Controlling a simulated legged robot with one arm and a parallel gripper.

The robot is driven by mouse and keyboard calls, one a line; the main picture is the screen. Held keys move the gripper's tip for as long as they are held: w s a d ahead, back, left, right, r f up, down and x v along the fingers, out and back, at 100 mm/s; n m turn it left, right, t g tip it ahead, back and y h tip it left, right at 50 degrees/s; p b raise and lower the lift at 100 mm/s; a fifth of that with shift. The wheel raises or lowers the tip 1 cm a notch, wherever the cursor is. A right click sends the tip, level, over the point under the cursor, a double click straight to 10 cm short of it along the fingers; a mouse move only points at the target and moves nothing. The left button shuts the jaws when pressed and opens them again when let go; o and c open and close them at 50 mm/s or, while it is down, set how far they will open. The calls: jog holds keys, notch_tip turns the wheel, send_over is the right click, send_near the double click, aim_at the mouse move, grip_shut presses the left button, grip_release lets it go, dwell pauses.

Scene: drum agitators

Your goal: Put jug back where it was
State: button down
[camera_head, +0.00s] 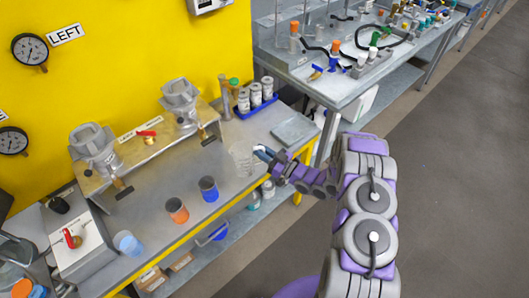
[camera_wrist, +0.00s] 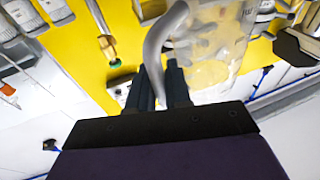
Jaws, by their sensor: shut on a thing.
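The jug (camera_head: 241,157) is a clear, see-through vessel at the right part of the grey workbench in the head view. In the wrist view the jug's clear body (camera_wrist: 208,45) fills the upper right, and its curved grey handle (camera_wrist: 156,45) runs between my fingers. My gripper (camera_head: 264,154) reaches in from the right side of the bench; in the wrist view its dark fingers (camera_wrist: 161,90) are shut on the handle. I cannot tell whether the jug's base touches the bench.
On the workbench (camera_head: 150,203) are an orange cup (camera_head: 177,211), a blue cup (camera_head: 209,190) and a pale blue cup (camera_head: 128,243). A raised stand with two grey agitators (camera_head: 95,147) is behind. A blue rack of cans (camera_head: 256,98) and a grey plate (camera_head: 295,130) are farther back.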

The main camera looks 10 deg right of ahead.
jog(key=shift+g+y, duration=0.3)
jog(key=shift+y, duration=0.1)
jog(key=w+d+f+b, duration=0.1)
jog(key=w+d+f, duration=0.1)
jog(key=w, duration=0.1)
jog(key=w+d+f+b, duration=0.1)
jog(key=w+d+f, duration=0.1)
jog(key=w+d, duration=0.1)
jog(key=w+d+f+b, duration=0.1)
jog(key=w+d+f, duration=0.1)
jog(key=w, duration=0.3)
jog(key=shift+d+b, duration=0.35)
jog(key=shift+d, duration=0.2)
jog(key=shift+r, duration=0.1)
jog(key=c, duration=1.1)
grip_release()
jog(key=shift+o, duration=0.2)
